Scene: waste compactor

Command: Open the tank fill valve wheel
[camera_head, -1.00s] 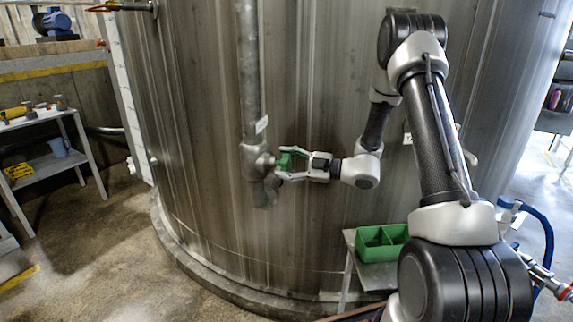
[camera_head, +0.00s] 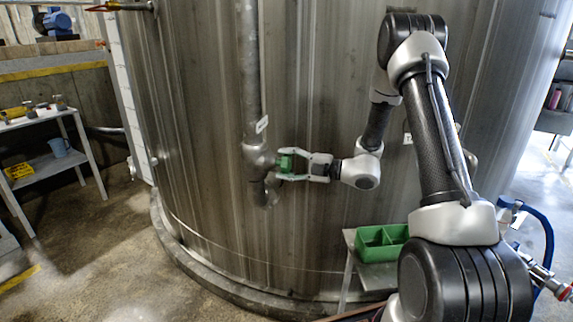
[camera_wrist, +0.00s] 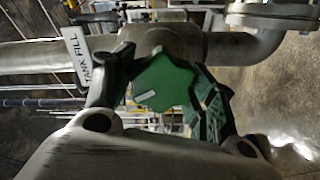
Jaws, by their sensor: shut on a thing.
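The green tank fill valve wheel (camera_head: 287,162) sits at the right side of the valve body on the grey vertical pipe (camera_head: 249,80), in front of the large metal tank. My gripper (camera_head: 283,165) reaches it from the right and is shut on it, with one finger on each side. In the wrist view the green wheel (camera_wrist: 165,82) lies between the two dark fingers, with a small white mark on its face. The finger pads partly hide its rim. A white tag reading "TANK FILL" (camera_wrist: 76,55) hangs by the pipe at the upper left.
The ribbed tank wall (camera_head: 330,215) stands close behind the valve. A green divided bin (camera_head: 380,243) rests on a small table at the lower right. A grey shelf cart (camera_head: 75,150) stands at the far left. The floor between cart and tank is clear.

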